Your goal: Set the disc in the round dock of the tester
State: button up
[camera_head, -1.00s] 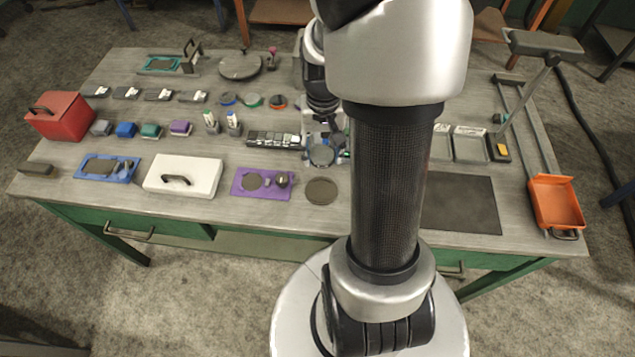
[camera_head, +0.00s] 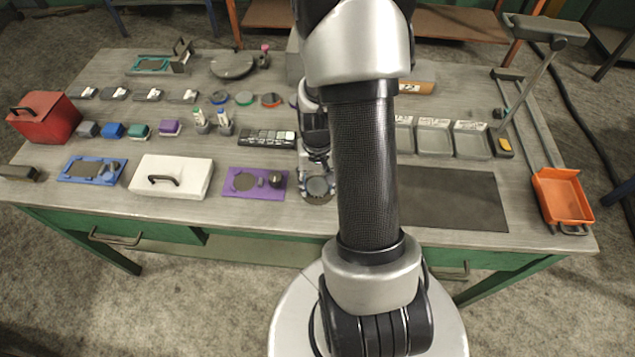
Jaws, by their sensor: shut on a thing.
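The purple tester (camera_head: 261,193) lies flat near the front edge of the bench. Its dark round dock (camera_head: 244,182) is at its left and looks empty, with a dark knob (camera_head: 276,180) to the right. My gripper (camera_head: 318,190) points down just right of the tester, low over the bench, apart from it.
A white lidded box (camera_head: 172,178) stands left of the tester. A dark strip of cells (camera_head: 267,138) lies behind it. Coloured round pieces (camera_head: 244,98) sit farther back. A dark mat (camera_head: 450,197) lies right of my arm, with grey trays (camera_head: 433,137) behind.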

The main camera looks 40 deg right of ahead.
jog(key=shift+r, duration=0.1)
jog(key=shift+s+f+b, duration=0.1)
jog(key=shift+f+b, duration=0.25)
jog(key=shift+f, duration=0.05)
jog(key=o, duration=1)
jog(key=shift+a, duration=0.1)
jog(key=o, duration=0.3)
jog(key=shift+o, duration=0.2)
